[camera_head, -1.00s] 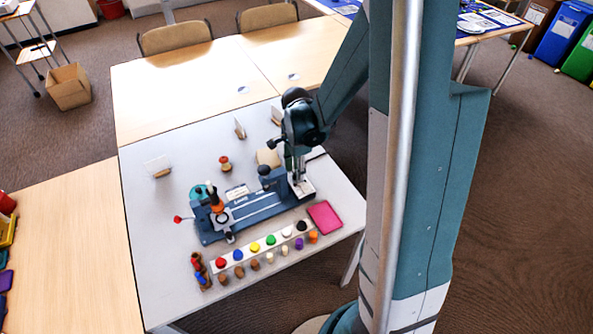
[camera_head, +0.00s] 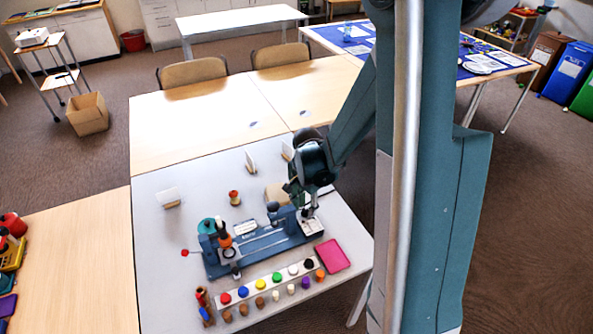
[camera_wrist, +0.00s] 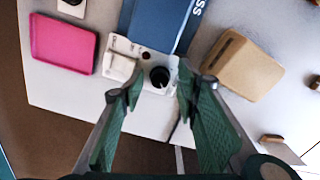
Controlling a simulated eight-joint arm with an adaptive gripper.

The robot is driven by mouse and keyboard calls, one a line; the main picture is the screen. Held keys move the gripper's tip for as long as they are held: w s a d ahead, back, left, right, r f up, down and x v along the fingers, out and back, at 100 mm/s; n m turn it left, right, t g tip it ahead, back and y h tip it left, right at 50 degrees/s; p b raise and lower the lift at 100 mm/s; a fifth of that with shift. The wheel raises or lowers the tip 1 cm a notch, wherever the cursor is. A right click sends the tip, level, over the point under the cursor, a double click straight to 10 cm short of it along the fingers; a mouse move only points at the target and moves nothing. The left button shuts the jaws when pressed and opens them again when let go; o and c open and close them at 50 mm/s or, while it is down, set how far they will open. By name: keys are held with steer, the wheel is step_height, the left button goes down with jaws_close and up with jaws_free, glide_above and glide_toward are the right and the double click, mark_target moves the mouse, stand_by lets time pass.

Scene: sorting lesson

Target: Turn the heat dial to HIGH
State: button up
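The heat dial, a black round knob (camera_wrist: 159,76), sits on a white panel (camera_wrist: 140,60) at the end of the blue machine (camera_wrist: 160,22). In the wrist view my gripper (camera_wrist: 150,88) is open, with its two green-padded fingers on either side of the knob and nothing between the pads. I cannot tell how far above the knob the fingertips are. In the head view my gripper (camera_head: 310,208) is over the right end of the machine, and it hides the knob there. The dial's markings are too small to read.
A pink tray (camera_head: 332,256) lies right of the machine. A tan block (camera_wrist: 242,66) lies close behind the panel. A white rack (camera_head: 262,281) with several coloured caps stands in front. A red-topped spool (camera_head: 234,197) stands behind the machine.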

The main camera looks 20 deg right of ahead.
steer(key=n+p, duration=0.1)
steer(key=n, duration=0.4)
steer(key=shift+p, duration=0.35)
steer(key=shift+r, duration=0.3)
step_height(320, 180, up, 7)
steer(key=shift+r+p, duration=0.1)
steer(key=shift+p, duration=0.7)
step_height(320, 180, up, 5)
steer(key=n, duration=0.1)
glide_above(305, 210)
steer(key=a, duration=0.2)
steer(key=s+a+r+n+t+p, duration=0.1)
steer(key=s+r, duration=0.3)
steer(key=r, duration=0.4)
steer(key=s+a+r+n+t+p, duration=0.1)
steer(key=s+a+r+n+t, duration=0.2)
steer(key=r, duration=0.4)
steer(key=shift+s+a+r+n, duration=0.4)
steer(key=shift+s+a, duration=0.35)
steer(key=shift+s, duration=0.25)
steer(key=shift+a, duration=0.1)
